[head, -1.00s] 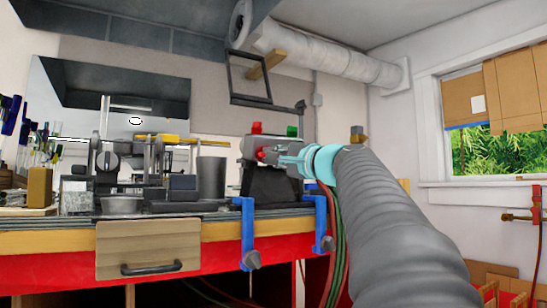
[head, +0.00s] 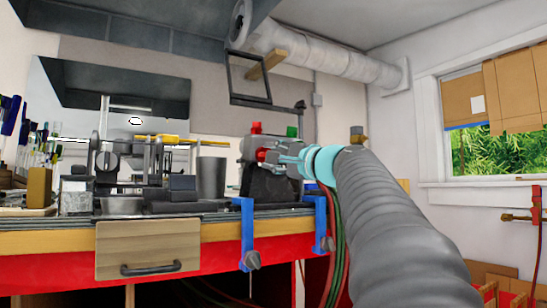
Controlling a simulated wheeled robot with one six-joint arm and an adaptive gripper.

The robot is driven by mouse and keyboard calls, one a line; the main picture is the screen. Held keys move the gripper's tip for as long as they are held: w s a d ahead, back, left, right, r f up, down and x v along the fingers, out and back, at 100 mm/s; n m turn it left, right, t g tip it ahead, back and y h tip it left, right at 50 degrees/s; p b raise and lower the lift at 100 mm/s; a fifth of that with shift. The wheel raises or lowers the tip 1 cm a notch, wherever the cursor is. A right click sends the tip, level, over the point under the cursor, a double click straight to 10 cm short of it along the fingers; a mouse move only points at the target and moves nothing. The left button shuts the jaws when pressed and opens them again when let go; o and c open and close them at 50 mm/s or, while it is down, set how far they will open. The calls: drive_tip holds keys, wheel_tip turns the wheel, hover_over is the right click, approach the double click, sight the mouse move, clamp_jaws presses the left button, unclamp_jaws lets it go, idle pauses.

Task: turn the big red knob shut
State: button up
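The big red knob (head: 262,154) is on the front left of a dark grey burner unit (head: 268,184) at the right end of the workbench. My gripper (head: 277,156) is at the knob from the right, its light-blue fingers overlapping the knob's right side in the head view. The fingers are small and partly run together here, so I cannot tell whether they are around the knob, touching it, or how far apart they are. A smaller red knob (head: 256,127) and a green knob (head: 292,131) sit on top of the unit.
Blue clamps (head: 248,225) hold at the bench's front edge below the unit. Red and green hoses (head: 338,240) hang beside my arm. A dark framed panel (head: 250,78) stands above the unit. A dark cylinder (head: 211,178) and metal fixtures crowd the bench to the left.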

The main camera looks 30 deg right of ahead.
drive_tip(key=v, duration=1.2)
drive_tip(key=w+a+f+n+g+p, duration=0.1)
drive_tip(key=a+f+n+g, duration=0.25)
drive_tip(key=a+f, duration=0.55)
drive_tip(key=a+f+n+g+p, duration=0.2)
drive_tip(key=a+f+g, duration=0.25)
drive_tip(key=f, duration=0.85)
drive_tip(key=s+a+f+n+g+h+p, duration=0.1)
drive_tip(key=s+a+f+n+g+h, duration=0.1)
drive_tip(key=s+f+n, duration=0.3)
drive_tip(key=s+a+f+n+g+h+p, duration=0.1)
drive_tip(key=s+a+f+n+g+h, duration=0.1)
drive_tip(key=s+f, duration=0.9)
wheel_tip(320, 180, down, 7)
drive_tip(key=a+n+g, duration=0.1)
drive_tip(key=n+g, duration=0.1)
drive_tip(key=n, duration=0.1)
drive_tip(key=shift+s+a+f, duration=0.2)
drive_tip(key=shift+s+a, duration=0.05)
drive_tip(key=shift+a, duration=0.15)
